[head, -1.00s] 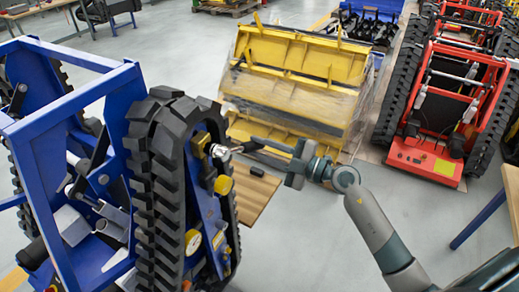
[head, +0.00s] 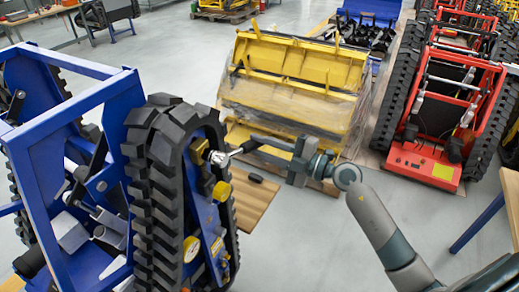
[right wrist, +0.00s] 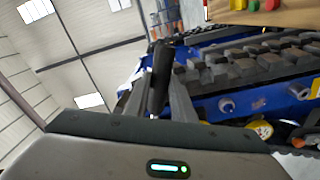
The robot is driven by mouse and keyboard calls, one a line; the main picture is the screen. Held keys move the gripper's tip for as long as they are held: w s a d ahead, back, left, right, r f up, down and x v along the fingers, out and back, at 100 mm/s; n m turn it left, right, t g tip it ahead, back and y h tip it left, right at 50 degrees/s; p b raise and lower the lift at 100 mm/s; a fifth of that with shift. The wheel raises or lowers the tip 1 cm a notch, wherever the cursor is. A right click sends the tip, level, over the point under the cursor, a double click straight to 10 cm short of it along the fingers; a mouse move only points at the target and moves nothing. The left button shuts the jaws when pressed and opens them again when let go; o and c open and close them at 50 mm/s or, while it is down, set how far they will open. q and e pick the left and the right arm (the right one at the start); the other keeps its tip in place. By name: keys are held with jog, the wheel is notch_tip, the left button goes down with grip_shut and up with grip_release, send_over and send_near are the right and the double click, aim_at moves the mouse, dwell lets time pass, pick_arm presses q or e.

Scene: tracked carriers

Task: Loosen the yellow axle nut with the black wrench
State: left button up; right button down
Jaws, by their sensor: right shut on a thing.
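The blue tracked carrier (head: 110,90) stands at the left, its black track (head: 150,165) facing me. A dull yellow, brass-like nut (head: 200,147) sits high on its side plate, apparently the axle nut. The wrench, with a black handle (head: 268,141) and shiny head (head: 219,158), reaches left from my right gripper (head: 298,157). Its head is at or just beside the nut; I cannot tell whether it is seated. My right gripper is shut on the handle, which also shows upright between the fingers in the right wrist view (right wrist: 160,78). My left gripper is out of view.
Yellow round parts (head: 222,191) sit lower on the carrier's side. A wrapped yellow implement (head: 300,60) stands behind the wrench. A wooden board (head: 250,205) with a small black object (head: 255,178) lies below. A red tracked machine (head: 425,160) stands right. Grey floor is clear between.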

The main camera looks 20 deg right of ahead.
jog(key=shift+w+r, duration=0.1)
jog(key=shift+r, duration=0.25)
jog(key=shift+w+d+r+n, duration=0.15)
jog(key=shift+d+r+n, duration=0.1)
jog(key=shift+r+n, duration=0.4)
jog(key=shift+r, duration=0.1)
dwell(0.4)
jog(key=shift+f, duration=0.4)
dwell(0.5)
jog(key=shift+v, duration=1.8)
